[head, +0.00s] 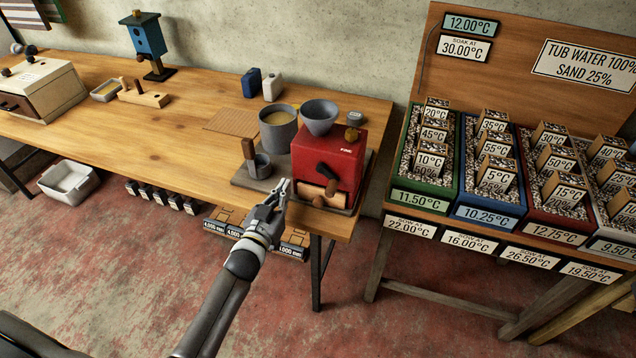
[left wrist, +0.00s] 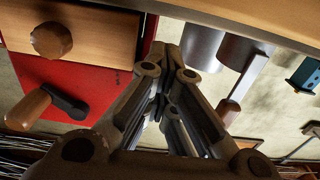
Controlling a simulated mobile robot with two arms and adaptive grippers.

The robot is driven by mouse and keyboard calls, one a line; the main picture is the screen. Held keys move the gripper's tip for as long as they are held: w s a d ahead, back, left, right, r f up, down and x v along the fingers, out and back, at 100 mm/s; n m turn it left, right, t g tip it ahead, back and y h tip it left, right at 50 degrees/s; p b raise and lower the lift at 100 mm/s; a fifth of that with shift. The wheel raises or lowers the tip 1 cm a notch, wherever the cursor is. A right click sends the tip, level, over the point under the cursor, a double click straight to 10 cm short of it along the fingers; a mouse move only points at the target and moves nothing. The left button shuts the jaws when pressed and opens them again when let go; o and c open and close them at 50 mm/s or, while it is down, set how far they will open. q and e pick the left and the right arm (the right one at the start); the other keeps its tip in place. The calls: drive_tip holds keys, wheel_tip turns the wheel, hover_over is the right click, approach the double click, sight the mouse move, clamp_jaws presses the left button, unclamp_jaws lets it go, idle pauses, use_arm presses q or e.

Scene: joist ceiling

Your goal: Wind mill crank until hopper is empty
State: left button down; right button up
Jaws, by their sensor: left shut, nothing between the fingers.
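The red mill (head: 340,150) stands at the right front corner of the wooden bench. Its black crank (head: 326,170) with a wooden handle is on the front face, above a wooden drawer (head: 340,199). In the left wrist view the crank (left wrist: 66,102) and the drawer (left wrist: 85,40) show at the left. The grey hopper bowl (head: 320,122) sits on top; I cannot tell what is inside it. My left gripper (head: 284,187) is shut and empty, just left of the mill's front and apart from the crank. My right gripper is not in view.
A grey pot (head: 278,137) with yellowish contents and a small grey cup (head: 261,168) with a wooden handle stand left of the mill. A rack of labelled gravel trays (head: 425,170) stands to the right. The bench (head: 175,140) is mostly clear mid-left.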

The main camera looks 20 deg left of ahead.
use_arm(q)
drive_tip(key=shift+a+f, duration=0.25)
drive_tip(key=shift+a, duration=0.3)
drive_tip(key=shift+a+f, duration=0.25)
drive_tip(key=shift+a, duration=0.3)
drive_tip(key=shift+a+r, duration=0.1)
drive_tip(key=shift+a, duration=0.85)
drive_tip(key=shift+a, duration=0.1)
